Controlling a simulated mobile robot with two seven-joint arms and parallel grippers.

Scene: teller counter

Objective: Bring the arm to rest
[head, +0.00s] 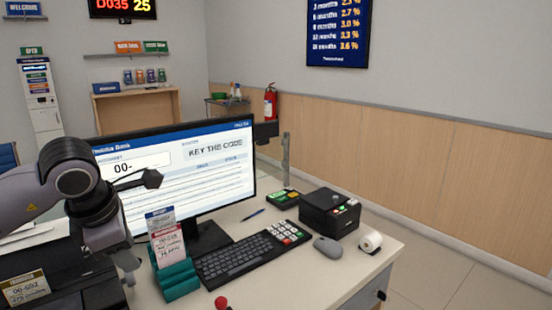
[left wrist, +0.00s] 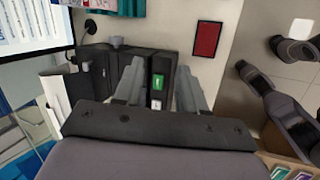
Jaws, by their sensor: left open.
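My left arm (head: 70,178) comes in from the left, bends in front of the monitor and points downward. Its gripper (head: 122,274) is low at the left of the counter, beside the teal card holder and by a black machine (head: 40,275). In the left wrist view the two grey fingers (left wrist: 160,90) stand apart with nothing held between them. A black device with a green and a white button (left wrist: 157,103) shows beyond and between the fingers; I cannot tell whether they touch it. My right gripper is not in view.
The monitor (head: 215,165) stands close behind the arm. A teal holder with cards (head: 178,280), keyboard (head: 238,258), mouse (head: 327,247), black printer (head: 329,212) and paper roll (head: 370,241) occupy the counter (head: 290,290).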

